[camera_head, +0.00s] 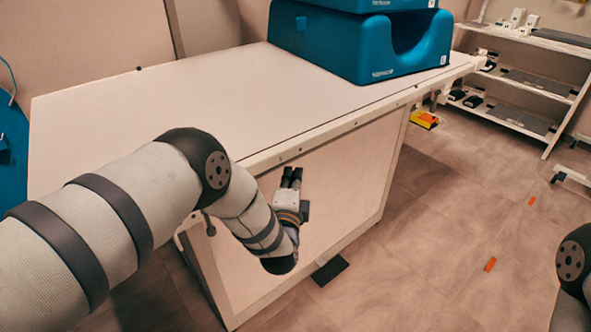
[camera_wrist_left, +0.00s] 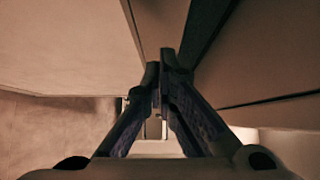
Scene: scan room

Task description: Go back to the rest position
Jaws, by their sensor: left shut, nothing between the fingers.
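My left arm comes in from the left in the head view and bends down at the near side of a white table. My left gripper (camera_head: 291,174) is in front of the table's side panel, below the top's edge. Its dark fingers point up. In the left wrist view the two fingers (camera_wrist_left: 159,68) come together at their tips with nothing between them. Part of my right arm shows at the right edge of the head view. My right gripper is out of the frame.
The white table (camera_head: 110,108) carries blue padded blocks (camera_head: 385,55) at its far side. White shelves (camera_head: 540,80) stand at the back right. A yellow and red object (camera_head: 424,119) is beside the table. Tiled floor (camera_head: 440,230) with orange marks lies open to the right.

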